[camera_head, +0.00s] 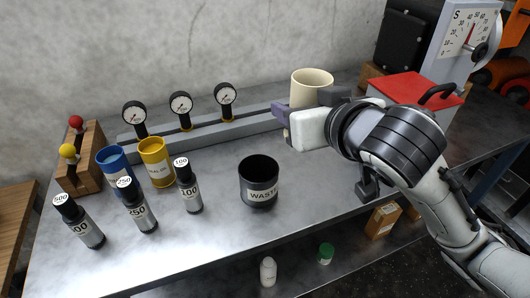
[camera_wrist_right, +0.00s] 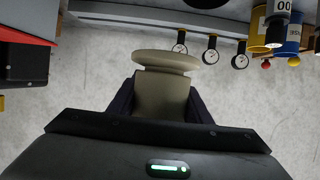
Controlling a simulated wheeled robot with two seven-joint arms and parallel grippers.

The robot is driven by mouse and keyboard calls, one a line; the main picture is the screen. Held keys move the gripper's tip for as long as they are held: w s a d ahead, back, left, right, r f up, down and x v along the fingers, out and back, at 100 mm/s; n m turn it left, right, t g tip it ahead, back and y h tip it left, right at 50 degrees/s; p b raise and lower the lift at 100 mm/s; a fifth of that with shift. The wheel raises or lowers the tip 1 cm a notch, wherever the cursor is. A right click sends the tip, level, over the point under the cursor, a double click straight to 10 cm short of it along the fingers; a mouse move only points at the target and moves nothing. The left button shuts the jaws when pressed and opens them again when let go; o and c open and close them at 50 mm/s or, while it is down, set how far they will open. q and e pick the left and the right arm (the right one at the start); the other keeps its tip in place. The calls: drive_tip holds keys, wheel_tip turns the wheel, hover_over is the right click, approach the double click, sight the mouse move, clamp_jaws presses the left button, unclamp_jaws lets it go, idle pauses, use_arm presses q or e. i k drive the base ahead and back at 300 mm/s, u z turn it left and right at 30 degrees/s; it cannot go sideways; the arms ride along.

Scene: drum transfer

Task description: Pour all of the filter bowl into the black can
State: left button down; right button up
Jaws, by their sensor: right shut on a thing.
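The filter bowl seems to be the cream cup-shaped vessel (camera_head: 312,86), upright at the back of the table in the head view. My right gripper (camera_head: 296,112) is shut on it from the right. In the right wrist view the cream vessel (camera_wrist_right: 164,88) sits between the two dark fingers (camera_wrist_right: 160,100). Its contents are hidden. The black can (camera_head: 259,184), labelled WASTE, stands upright and open on the table, to the front left of the held vessel and apart from it. My left gripper is in neither view.
A blue can (camera_head: 114,163) and a yellow can (camera_head: 156,163) stand at the left, beside several numbered dark bottles (camera_head: 188,187). Gauges (camera_head: 181,106) line a grey rail (camera_head: 208,131) at the back. A red-lidded box (camera_head: 415,92) and a dial scale (camera_head: 465,38) stand back right. The front middle is clear.

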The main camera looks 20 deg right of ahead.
sight(258, 173)
drive_tip(key=u, duration=2.55)
drive_tip(key=k, duration=0.6)
drive_tip(key=z, duration=1.4)
